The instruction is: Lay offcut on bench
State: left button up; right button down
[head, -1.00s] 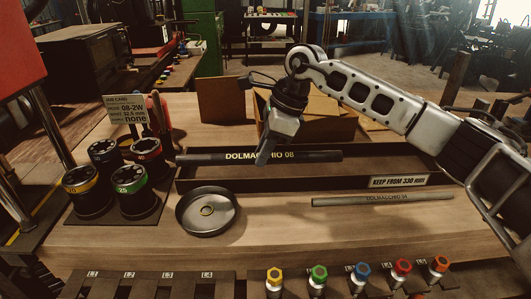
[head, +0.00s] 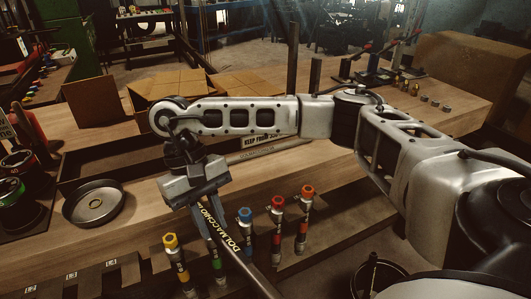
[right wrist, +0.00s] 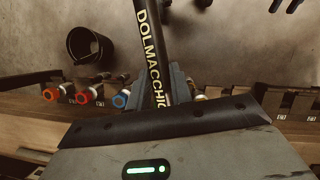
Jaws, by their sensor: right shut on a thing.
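A dark hose piece marked DOLMACCHIO (head: 243,262) is held in my right gripper (head: 208,213). In the head view it slants down to the right, past the bench's front edge. My right gripper is shut on it. The right wrist view also shows the hose (right wrist: 152,50) running away from the gripper over the floor. The wooden bench (head: 130,215) lies behind and left of the gripper. A second thin hose (head: 285,145) lies on the bench behind my right arm, partly hidden. My left gripper is not in view.
Several fittings with coloured tops, such as the red one (head: 277,203), stand along the bench's front edge close to the held hose. A round metal dish (head: 93,204) sits on the bench at left. A dark bucket (head: 376,276) stands on the floor.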

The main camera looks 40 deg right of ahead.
aim_at(278, 166)
jog(key=k, duration=0.9)
jog(key=z, duration=2)
jog(key=i, duration=1.25)
jog(key=u, duration=2)
